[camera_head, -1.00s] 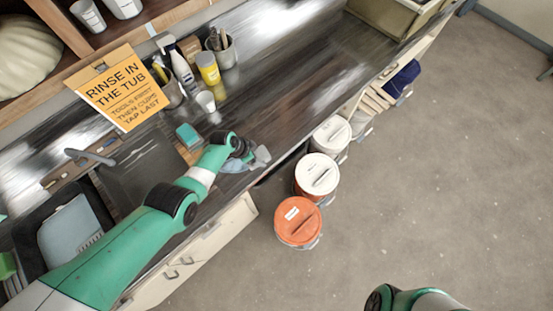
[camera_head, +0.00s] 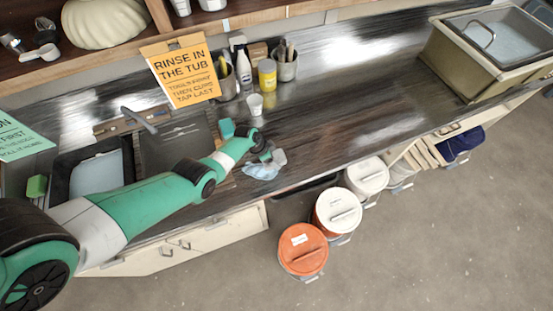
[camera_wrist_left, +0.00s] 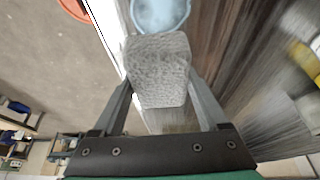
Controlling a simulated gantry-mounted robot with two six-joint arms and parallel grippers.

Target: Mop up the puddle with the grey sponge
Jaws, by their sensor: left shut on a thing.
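My left gripper (camera_head: 272,156) is over the counter near its front edge. It is shut on the grey sponge (camera_head: 280,157), which shows as a pale speckled block between the two fingers in the left wrist view (camera_wrist_left: 158,70). A pale blue puddle (camera_head: 262,173) lies on the counter just in front of the gripper. A round pale blue patch (camera_wrist_left: 160,12), seemingly the puddle, shows beyond the sponge in the wrist view. I cannot tell whether the sponge touches the counter. My right gripper is not in view.
A teal block (camera_head: 227,128) and a white cup (camera_head: 255,104) stand behind the gripper. A yellow jar (camera_head: 267,74) and tool pots are at the back. A tub (camera_head: 470,75) is at the right end. Lidded buckets, one orange (camera_head: 303,250), stand below the front edge.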

